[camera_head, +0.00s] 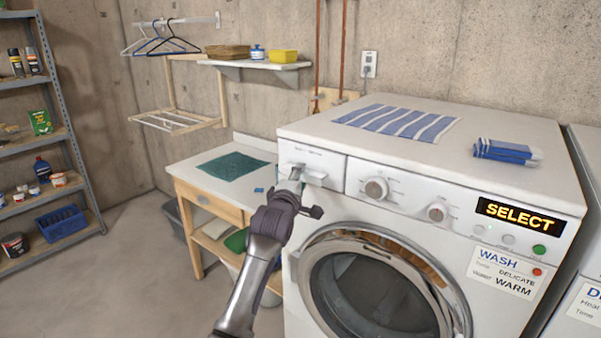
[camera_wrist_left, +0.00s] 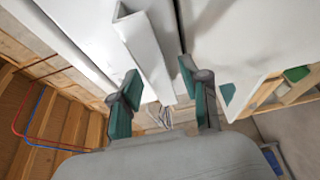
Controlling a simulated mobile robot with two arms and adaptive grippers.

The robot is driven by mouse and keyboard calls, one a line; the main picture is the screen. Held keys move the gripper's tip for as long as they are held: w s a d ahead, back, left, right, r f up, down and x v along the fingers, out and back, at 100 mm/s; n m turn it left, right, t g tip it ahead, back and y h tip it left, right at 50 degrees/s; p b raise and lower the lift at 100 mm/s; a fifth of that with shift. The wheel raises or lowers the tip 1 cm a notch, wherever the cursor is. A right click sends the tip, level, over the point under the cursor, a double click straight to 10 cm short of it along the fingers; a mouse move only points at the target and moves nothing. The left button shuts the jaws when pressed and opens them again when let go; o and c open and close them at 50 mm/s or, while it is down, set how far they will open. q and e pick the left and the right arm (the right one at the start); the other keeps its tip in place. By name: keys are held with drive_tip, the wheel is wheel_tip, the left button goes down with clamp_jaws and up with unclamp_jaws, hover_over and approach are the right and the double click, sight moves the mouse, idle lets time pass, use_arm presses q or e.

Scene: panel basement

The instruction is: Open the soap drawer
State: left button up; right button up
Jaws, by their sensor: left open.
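The soap drawer (camera_head: 325,161) is the white panel at the upper left of the washing machine's front (camera_head: 410,185). It looks flush with the front in the head view. My left gripper (camera_head: 297,178) is at the drawer's handle, partly covering it from this side. In the left wrist view, my left gripper (camera_wrist_left: 160,88) is open, with green fingertip pads apart. A white protruding handle (camera_wrist_left: 143,50) reaches between the fingers. I cannot tell whether either pad touches it. My right gripper is in neither view.
A wooden-framed table (camera_head: 250,200) with a green cloth stands left of the machine. A second appliance (camera_head: 588,300) stands close on the right. Open floor (camera_head: 120,270) lies left.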

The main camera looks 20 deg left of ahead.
use_arm(q)
drive_tip(key=shift+w, duration=0.6)
drive_tip(key=shift+f, duration=0.1)
clamp_jaws()
